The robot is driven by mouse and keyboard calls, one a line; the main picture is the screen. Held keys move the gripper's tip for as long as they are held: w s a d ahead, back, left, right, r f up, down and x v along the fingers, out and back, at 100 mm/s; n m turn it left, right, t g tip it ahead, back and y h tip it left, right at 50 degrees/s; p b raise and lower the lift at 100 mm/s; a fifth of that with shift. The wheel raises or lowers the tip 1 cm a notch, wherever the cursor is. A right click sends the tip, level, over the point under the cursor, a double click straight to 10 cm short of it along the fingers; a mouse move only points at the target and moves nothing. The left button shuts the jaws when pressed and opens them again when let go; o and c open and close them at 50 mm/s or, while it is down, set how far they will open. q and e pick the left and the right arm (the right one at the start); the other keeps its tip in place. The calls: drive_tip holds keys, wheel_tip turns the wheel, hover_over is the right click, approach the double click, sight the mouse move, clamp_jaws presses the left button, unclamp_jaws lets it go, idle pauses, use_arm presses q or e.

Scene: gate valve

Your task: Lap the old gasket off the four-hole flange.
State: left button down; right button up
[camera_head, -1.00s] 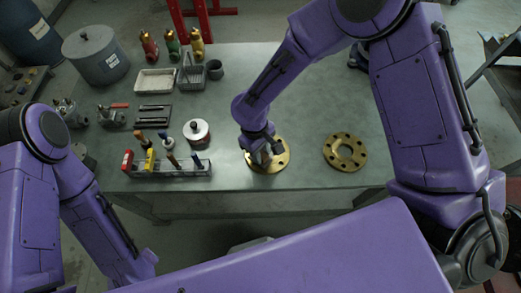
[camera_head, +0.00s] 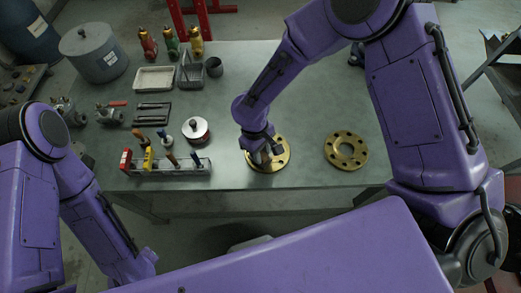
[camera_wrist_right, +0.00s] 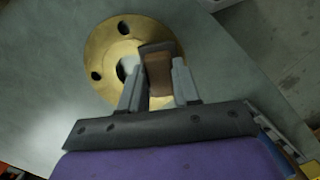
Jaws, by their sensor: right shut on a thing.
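The brass four-hole flange (camera_head: 264,169) lies flat on the bench, and it also shows in the right wrist view (camera_wrist_right: 101,58). Two of its holes and part of its bore show there; the rest is covered. My right gripper (camera_head: 267,154) is over this flange. In the right wrist view its fingers (camera_wrist_right: 158,84) are shut on a brown block (camera_wrist_right: 158,66) with a dark edge. The block is over the flange's face, beside the bore; I cannot tell whether it touches. I cannot make out old gasket on the face. My left gripper is out of view.
A second brass flange with several holes (camera_head: 345,150) lies to the right. A white tray (camera_head: 154,78) and a grey bin (camera_head: 95,55) are farther back. The bench behind the flanges is clear.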

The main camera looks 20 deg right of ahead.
sight(272, 158)
drive_tip(key=shift+f, duration=0.25)
drive_tip(key=shift+d, duration=0.1)
drive_tip(key=shift+s+d+r+p, duration=0.1)
drive_tip(key=shift+s+d+p, duration=0.1)
drive_tip(key=shift+d, duration=0.35)
drive_tip(key=shift+s+d+r+p, duration=0.1)
drive_tip(key=shift+s+d+p, duration=0.05)
drive_tip(key=shift+d, duration=0.35)
drive_tip(key=shift+s+d+f, duration=0.1)
drive_tip(key=shift+s+d, duration=0.15)
drive_tip(key=shift+d, duration=0.55)
drive_tip(key=shift+s+d+f, duration=0.1)
drive_tip(key=shift+s+d, duration=0.15)
drive_tip(key=shift+d, duration=0.5)
drive_tip(key=shift+p, duration=0.6)
drive_tip(key=shift+a, duration=0.1)
drive_tip(key=shift+w+a, duration=0.2)
drive_tip(key=shift+a, duration=0.35)
drive_tip(key=shift+w+a, duration=0.2)
drive_tip(key=shift+a, duration=0.35)
drive_tip(key=shift+w+a+f, duration=0.1)
drive_tip(key=shift+w+a, duration=0.1)
drive_tip(key=shift+a, duration=0.6)
drive_tip(key=shift+w+a, duration=0.15)
drive_tip(key=shift+a, duration=0.6)
